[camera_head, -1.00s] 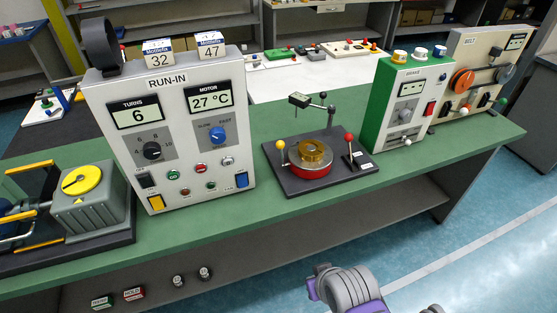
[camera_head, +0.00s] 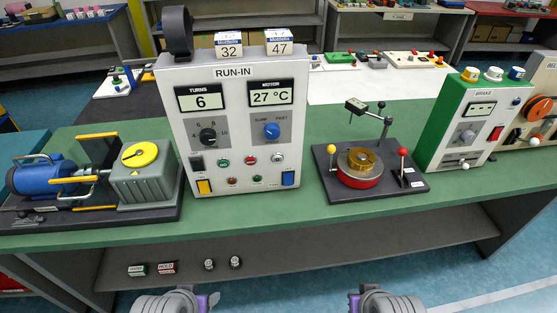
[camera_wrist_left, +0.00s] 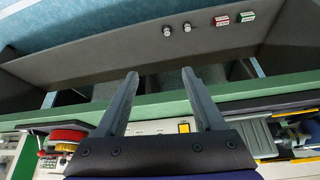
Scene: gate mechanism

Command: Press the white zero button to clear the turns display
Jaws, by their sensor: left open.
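The RUN-IN panel (camera_head: 238,121) stands upright on the green bench. Its turns display (camera_head: 201,97) reads 6. A small whitish button (camera_head: 278,158) sits at the right end of a row, beside a red button (camera_head: 250,159) and a green button (camera_head: 223,162); I cannot read its label. My left gripper (camera_wrist_left: 160,74) shows in the left wrist view with its two fingers apart and nothing between them. It is over the bench's front edge, apart from the panel. In the head view only parts of my arms show at the bottom; my right gripper is not visible.
A motor with a grey gearbox (camera_head: 146,176) stands left of the panel. A turntable rig (camera_head: 368,170) with upright levers stands right of it, then the green-sided BRAKE box (camera_head: 473,122). The bench front (camera_head: 330,218) is clear. Small labelled blocks and knobs lie on the lower shelf.

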